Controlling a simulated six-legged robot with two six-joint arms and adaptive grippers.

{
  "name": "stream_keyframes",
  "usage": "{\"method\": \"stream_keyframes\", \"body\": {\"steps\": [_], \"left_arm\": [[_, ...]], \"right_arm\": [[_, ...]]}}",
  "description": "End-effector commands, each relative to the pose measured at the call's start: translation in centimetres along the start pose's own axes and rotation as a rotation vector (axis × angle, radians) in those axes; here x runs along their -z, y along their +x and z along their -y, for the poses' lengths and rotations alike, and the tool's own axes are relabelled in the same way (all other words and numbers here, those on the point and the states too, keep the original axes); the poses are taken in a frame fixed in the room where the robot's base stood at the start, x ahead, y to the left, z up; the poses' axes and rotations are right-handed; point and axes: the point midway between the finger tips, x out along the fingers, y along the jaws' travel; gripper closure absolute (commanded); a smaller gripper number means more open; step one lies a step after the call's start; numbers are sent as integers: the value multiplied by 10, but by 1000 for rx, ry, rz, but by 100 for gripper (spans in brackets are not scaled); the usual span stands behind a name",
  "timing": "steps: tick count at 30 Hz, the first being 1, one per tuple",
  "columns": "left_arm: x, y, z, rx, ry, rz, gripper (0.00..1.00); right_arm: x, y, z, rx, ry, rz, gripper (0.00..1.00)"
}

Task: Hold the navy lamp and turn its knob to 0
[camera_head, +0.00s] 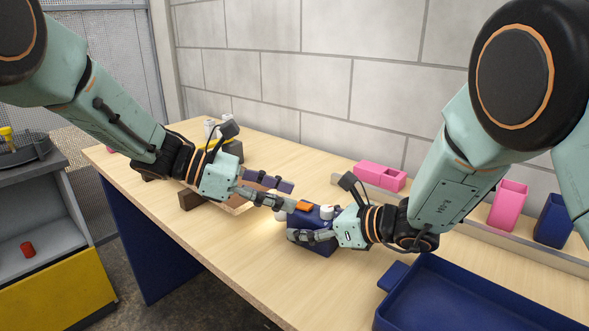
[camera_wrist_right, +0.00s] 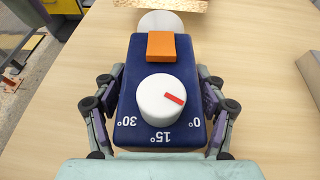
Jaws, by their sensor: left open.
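The navy lamp (camera_head: 303,220) is on the table, with an orange block (camera_wrist_right: 161,45) and a white knob (camera_wrist_right: 160,97) on its top. The labels 30°, 15° and 0° curve around the knob. The knob's red mark (camera_wrist_right: 174,98) points right and slightly down, toward the 0° side. My right gripper (camera_head: 312,228) has its fingers against both sides of the lamp; in the head view its far finger is hidden. A pale round part (camera_wrist_right: 162,20) shows at the lamp's far end. My left gripper (camera_head: 287,194) is open and empty, just beyond and left of the lamp.
A navy tray (camera_head: 435,300) lies at the front right. Pink containers (camera_head: 380,175) and a navy bin (camera_head: 553,220) stand along the back near the wall. A brown block (camera_head: 190,198) lies below my left arm. The front-left table surface is clear.

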Motion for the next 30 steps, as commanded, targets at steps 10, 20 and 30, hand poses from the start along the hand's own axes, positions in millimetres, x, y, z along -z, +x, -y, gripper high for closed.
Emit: {"method": "stream_keyframes", "body": {"steps": [10,20,30], "left_arm": [[0,0,0,0,0,0,53],[0,0,0,0,0,0,53],[0,0,0,0,0,0,53]], "right_arm": [[0,0,0,0,0,0,6],[0,-6,1,2,2,0,6],[-2,-70,2,4,4,4,6]]}}
